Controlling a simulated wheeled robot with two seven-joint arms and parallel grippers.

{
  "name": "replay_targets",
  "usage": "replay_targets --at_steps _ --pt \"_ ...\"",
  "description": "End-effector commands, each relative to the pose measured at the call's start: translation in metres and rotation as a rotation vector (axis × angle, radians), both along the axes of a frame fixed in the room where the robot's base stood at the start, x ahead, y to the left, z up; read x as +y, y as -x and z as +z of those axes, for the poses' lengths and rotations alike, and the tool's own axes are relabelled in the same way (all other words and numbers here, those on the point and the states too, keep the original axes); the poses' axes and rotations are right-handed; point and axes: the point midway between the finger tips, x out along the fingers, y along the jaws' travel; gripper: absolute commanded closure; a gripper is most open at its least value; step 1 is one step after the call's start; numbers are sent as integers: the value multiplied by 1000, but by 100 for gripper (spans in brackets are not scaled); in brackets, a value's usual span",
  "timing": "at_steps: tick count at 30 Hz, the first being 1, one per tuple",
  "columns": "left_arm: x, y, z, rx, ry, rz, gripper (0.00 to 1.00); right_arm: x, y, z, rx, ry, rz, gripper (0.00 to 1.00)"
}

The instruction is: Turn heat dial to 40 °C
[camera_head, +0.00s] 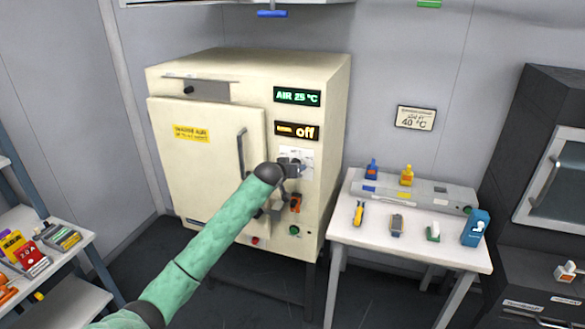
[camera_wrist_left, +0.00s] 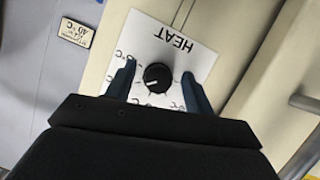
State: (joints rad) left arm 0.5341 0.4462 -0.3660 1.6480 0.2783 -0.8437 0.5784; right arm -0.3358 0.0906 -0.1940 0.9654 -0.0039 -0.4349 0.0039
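The heat dial (camera_wrist_left: 157,78) is a round black knob on a white plate (camera_wrist_left: 172,38), lettered HEAT upside down in the left wrist view. A short white mark on the knob points left and slightly down there; the scale figures are partly hidden or too small to read. In the head view the plate (camera_head: 304,155) shows on the cream oven, and the knob is hidden or unclear behind my left gripper (camera_head: 290,166). In the left wrist view my left gripper (camera_wrist_left: 159,70) is open, one finger on each side of the knob, with visible gaps. My right gripper is not in view.
The oven (camera_head: 220,62) has displays reading AIR 25 °C (camera_head: 297,96) and off (camera_head: 297,131). A wall sign (camera_head: 416,118) shows 40 °C. An orange switch (camera_head: 295,203) and green button (camera_head: 294,230) sit below the plate. A white table (camera_head: 350,228) with small items stands right.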

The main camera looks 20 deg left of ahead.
Motion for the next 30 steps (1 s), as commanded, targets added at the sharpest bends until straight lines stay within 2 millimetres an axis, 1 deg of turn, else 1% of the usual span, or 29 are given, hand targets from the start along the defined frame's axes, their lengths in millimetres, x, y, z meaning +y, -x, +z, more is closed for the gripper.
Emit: replay_targets --at_steps 8,12,14,15,16,17,24,30 --pt "1 0 3 -5 1 0 46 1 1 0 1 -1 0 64" --pt "2 7 4 -6 1 0 46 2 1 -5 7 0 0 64" --pt "3 14 6 -7 1 0 46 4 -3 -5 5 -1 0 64" --pt "3 19 8 -6 1 0 46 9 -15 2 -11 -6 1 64" --pt "4 24 10 -7 0 -1 46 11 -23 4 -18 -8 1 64" --pt "4 28 12 -7 0 -1 46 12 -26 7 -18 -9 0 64" --pt "8 56 24 -5 1 -1 46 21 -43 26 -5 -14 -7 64" --pt "9 69 30 -4 1 0 46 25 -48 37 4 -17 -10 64"
